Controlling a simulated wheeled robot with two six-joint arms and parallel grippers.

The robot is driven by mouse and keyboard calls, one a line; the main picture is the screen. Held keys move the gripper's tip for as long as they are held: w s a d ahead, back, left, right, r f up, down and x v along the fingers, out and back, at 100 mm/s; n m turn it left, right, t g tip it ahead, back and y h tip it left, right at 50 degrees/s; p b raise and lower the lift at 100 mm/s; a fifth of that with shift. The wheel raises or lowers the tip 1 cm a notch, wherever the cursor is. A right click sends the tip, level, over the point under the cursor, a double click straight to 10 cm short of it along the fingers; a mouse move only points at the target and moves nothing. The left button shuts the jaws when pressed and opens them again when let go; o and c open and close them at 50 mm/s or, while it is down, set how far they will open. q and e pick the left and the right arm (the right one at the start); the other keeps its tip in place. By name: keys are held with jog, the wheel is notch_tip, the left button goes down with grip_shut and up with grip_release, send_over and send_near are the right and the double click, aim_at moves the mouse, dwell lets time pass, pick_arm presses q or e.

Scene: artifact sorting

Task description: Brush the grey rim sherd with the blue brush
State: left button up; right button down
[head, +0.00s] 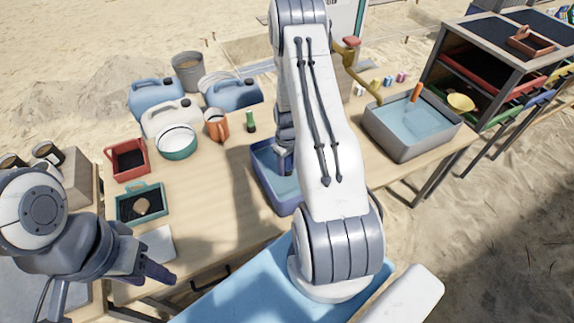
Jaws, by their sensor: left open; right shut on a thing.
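A small tan-looking piece (142,205) lies in the dark-bottomed teal tray (124,216) at the left of the table; I cannot tell whether it is the grey rim sherd. I cannot make out the blue brush. My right gripper (284,160) points down over the blue basin (264,180), partly hidden behind my own arm. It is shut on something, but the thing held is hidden. My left gripper (157,272) is open near the table's front left edge, in front of the teal tray and apart from it.
A red tray (128,158), a white-and-teal bowl (177,144), an orange jug (217,127) and a green-handled tool (250,122) stand behind. Blue canisters (157,97) line the back. A grey water tub (410,145) stands right. A grey slab (158,245) lies near my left gripper.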

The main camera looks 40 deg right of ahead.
jog(key=shift+w+d+f, duration=0.1)
jog(key=shift+w+d, duration=0.15)
jog(key=shift+w, duration=0.75)
jog(key=shift+s+a, duration=0.15)
jog(key=shift+s, duration=0.5)
jog(key=shift+s+a, duration=0.15)
jog(key=shift+s, duration=0.45)
jog(key=shift+w+d+b, duration=0.15)
jog(key=shift+w, duration=0.5)
jog(key=shift+w+d+b, duration=0.15)
jog(key=shift+w, duration=0.45)
jog(key=shift+s+a+p, duration=0.15)
jog(key=shift+s+p, duration=0.05)
jog(key=shift+s, duration=0.45)
jog(key=shift+s+a+p, duration=0.15)
jog(key=shift+s+p, duration=0.05)
jog(key=shift+s, duration=0.4)
jog(key=shift+r+p, duration=3.4)
jog(key=shift+r, duration=1.15)
